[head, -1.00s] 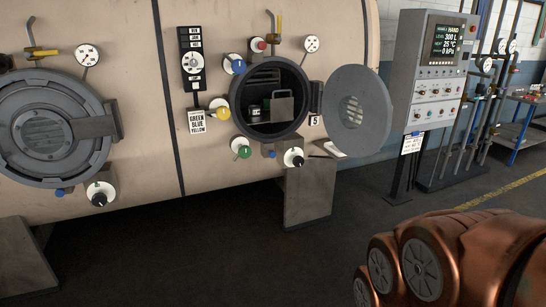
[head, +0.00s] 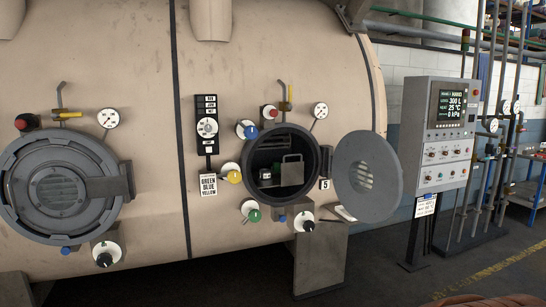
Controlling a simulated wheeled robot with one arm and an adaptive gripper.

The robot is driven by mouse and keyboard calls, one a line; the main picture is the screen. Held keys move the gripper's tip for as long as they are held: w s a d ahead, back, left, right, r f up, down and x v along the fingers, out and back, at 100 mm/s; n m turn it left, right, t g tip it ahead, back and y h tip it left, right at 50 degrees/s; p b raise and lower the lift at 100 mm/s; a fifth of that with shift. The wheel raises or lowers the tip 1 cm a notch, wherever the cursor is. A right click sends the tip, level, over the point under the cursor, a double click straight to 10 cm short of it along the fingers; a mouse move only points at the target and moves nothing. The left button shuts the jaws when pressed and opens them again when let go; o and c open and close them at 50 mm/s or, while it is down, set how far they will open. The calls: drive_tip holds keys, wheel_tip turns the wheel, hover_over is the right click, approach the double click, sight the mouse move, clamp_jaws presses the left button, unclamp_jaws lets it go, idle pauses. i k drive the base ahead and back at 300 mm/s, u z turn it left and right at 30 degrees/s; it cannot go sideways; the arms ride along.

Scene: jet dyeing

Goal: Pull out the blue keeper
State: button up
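The blue keeper (head: 249,131), a blue knob with a white disc behind it, sits at the upper left of the open round port (head: 253,152) on the beige vessel. Around the same port are a red keeper (head: 271,112) at the top, a yellow keeper (head: 233,176) at the left and a green keeper (head: 253,215) at the lower left. The port's round grey door (head: 368,178) is swung open to the right. My gripper is out of view; only a sliver of my copper arm shows at the bottom right edge.
A placard (head: 208,185) reads GREEN BLUE YELLOW. A black-and-white dial (head: 304,224) is below the port. A closed round door (head: 58,190) is at the left. A control panel (head: 445,135) stands at the right beside pipes. Dark floor lies in front, with a grey support foot (head: 320,262).

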sight(282, 218)
drive_tip(key=u, duration=0.25)
drive_tip(key=i, duration=1.5)
drive_tip(key=u, duration=0.4)
